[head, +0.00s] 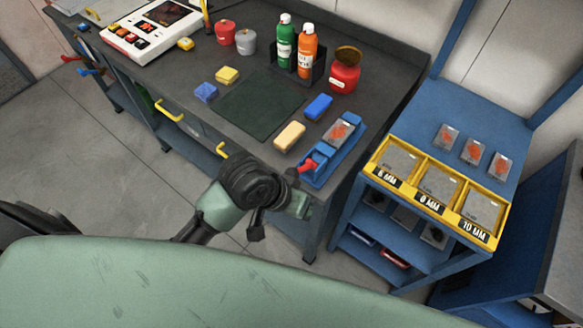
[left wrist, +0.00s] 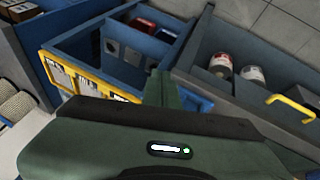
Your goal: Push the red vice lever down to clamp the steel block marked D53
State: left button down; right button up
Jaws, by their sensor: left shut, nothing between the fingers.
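A blue vice (head: 347,154) is at the right front corner of the dark bench. A grey steel block (head: 339,133) with red markings lies in it; I cannot read the marking. The red lever (head: 307,165) is at the vice's near end and looks raised. My left gripper (head: 298,206) is just in front of and below the lever in the picture, apart from it as far as I can tell. It is shut and empty. In the left wrist view its narrow green fingers (left wrist: 160,88) point away from the camera; I cannot make out the lever there. My right gripper is not in view.
A tan block (head: 290,136) and a blue block (head: 319,107) lie beside the vice. A blue cart (head: 421,237) with yellow-rimmed trays (head: 433,190) stands to the right. Bottles (head: 307,52) and a red pot (head: 344,74) stand farther back. The green mat (head: 258,103) is clear.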

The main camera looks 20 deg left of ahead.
pick_arm(q)
jog(key=w+d+r+g, duration=0.2)
jog(key=w+d+r, duration=0.1)
jog(key=d, duration=0.1)
jog(key=w+a+r+n+y, duration=0.1)
jog(key=w+a+n, duration=0.1)
jog(key=a, duration=0.1)
jog(key=w+a+r+n+g+y, duration=0.1)
jog(key=w+a+r+n, duration=0.1)
jog(key=a, duration=0.1)
jog(key=w+a+r+n+g+y, duration=0.1)
jog(key=w+a+r+n, duration=0.1)
jog(key=a, duration=0.1)
jog(key=shift+w+a+n, duration=0.25)
jog(key=shift+w+n, duration=0.05)
jog(key=shift+n, duration=0.1)
jog(key=shift+w+a+r+n+y, duration=0.15)
jog(key=shift+a+r+n+y, duration=0.1)
jog(key=shift+a+n+y, duration=0.1)
jog(key=shift+f, duration=0.1)
